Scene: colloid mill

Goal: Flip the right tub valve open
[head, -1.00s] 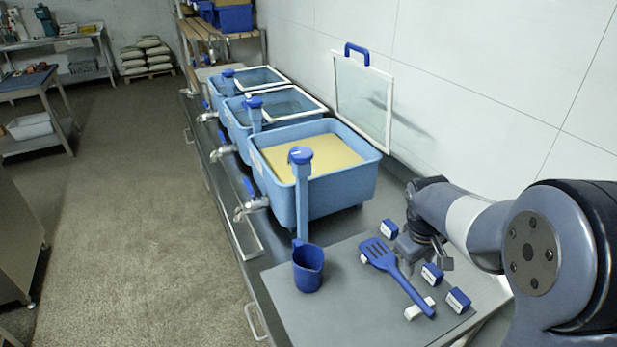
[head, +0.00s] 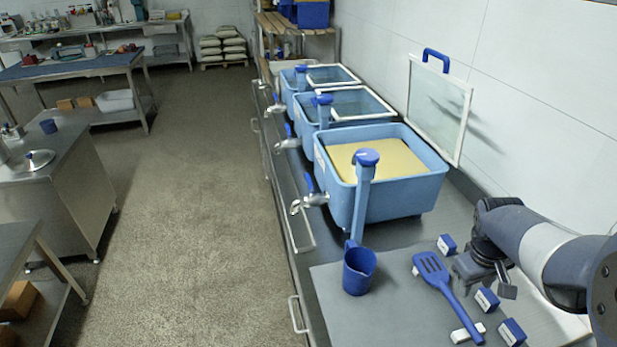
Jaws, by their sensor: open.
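The nearest, rightmost blue tub (head: 405,185) stands on the steel counter, holding a pale yellow mass. Its metal valve (head: 312,201) sticks out low on the left side, with a blue lever (head: 308,183) pointing up and back above the tap body. I cannot tell the lever's exact angle. My gripper (head: 485,281) points down over the grey mat at the right, near the blue slotted spatula (head: 438,274). It is open, holds nothing visible, and is well apart from the valve, with the tub's front corner and blue post between them.
A blue jug (head: 359,270) stands on the mat (head: 400,325), below the tub's blue post (head: 362,200). Small blue-and-white blocks (head: 487,299) lie around the spatula. A raised glass lid (head: 438,105) stands behind the tub. Open floor (head: 190,220) lies left of the counter.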

